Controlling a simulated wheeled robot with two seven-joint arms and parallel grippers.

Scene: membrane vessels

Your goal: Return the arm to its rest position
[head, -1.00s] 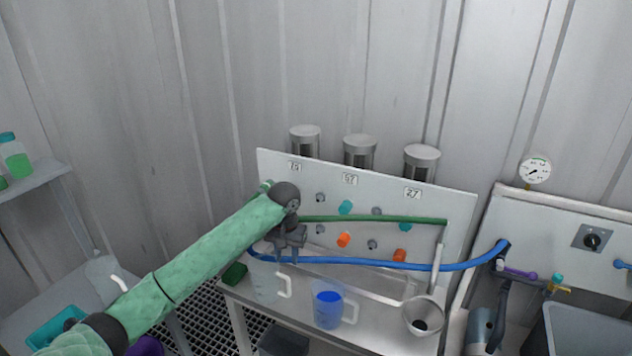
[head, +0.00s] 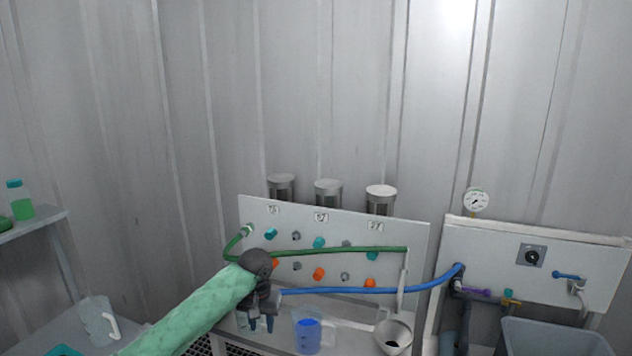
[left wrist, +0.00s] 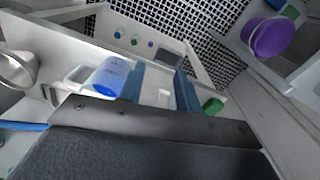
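My left arm comes in from the lower left in the head view. Its dark left gripper (head: 262,325) points down in front of the lower left of the valve panel (head: 400,232). In the left wrist view the two fingers (left wrist: 160,88) stand apart, with nothing visibly clamped between them. My right gripper is not in view.
A green hose (head: 340,251) and a blue hose (head: 400,289) cross the panel near the gripper. A funnel (head: 394,333) stands at right. A grey sink (head: 560,338) lies farther right. A shelf (head: 45,222) and another clear jug (head: 100,320) are at left.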

